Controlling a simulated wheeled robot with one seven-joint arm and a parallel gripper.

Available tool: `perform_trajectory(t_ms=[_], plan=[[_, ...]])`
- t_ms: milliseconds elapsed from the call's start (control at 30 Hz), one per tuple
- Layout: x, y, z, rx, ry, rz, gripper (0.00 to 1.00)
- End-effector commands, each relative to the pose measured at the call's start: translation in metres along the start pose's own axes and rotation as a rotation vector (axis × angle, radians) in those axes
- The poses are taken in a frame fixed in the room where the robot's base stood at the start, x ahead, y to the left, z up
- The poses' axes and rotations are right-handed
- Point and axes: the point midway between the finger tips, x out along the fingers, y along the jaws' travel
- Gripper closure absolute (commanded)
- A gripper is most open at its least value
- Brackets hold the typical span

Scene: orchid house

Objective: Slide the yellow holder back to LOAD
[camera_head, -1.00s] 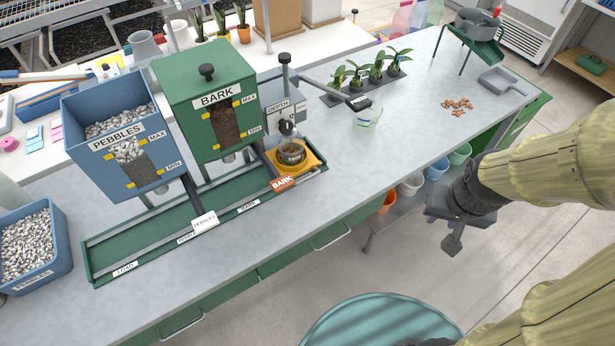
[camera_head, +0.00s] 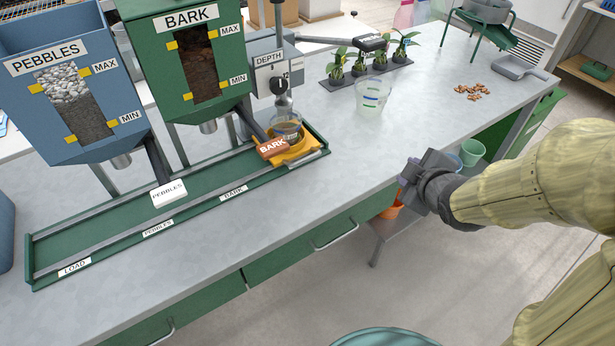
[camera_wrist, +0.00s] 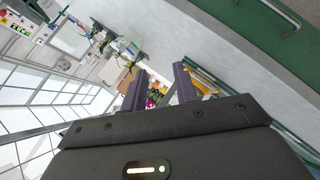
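The yellow holder (camera_head: 304,150) sits at the right end of the green track (camera_head: 110,232), by the depth gauge (camera_head: 268,75). It carries a clear pot (camera_head: 286,127); its contents are hard to make out. The LOAD label (camera_head: 75,267) is at the track's left end, with bare track there. My gripper (camera_head: 418,170) is in front of the bench edge, right of the holder and apart from it. In the wrist view its two fingers (camera_wrist: 160,88) are apart with nothing held, and the yellow holder (camera_wrist: 203,82) shows beyond the right finger.
The pebbles hopper (camera_head: 75,80) and bark hopper (camera_head: 190,60) stand behind. A clear cup (camera_head: 372,98) is to the right. The front bench strip is clear.

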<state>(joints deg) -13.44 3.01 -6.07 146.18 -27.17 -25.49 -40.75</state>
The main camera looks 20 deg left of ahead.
Motion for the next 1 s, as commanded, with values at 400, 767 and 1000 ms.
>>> perform_trajectory(t_ms=[400,767,1000], plan=[[0.062,-0.081,-0.043,-0.544,0.395,0.165,0.70],[0.064,-0.110,-0.069,-0.745,0.567,0.264,0.70],[0.063,-0.109,-0.069,-0.744,0.565,0.263,0.70]])
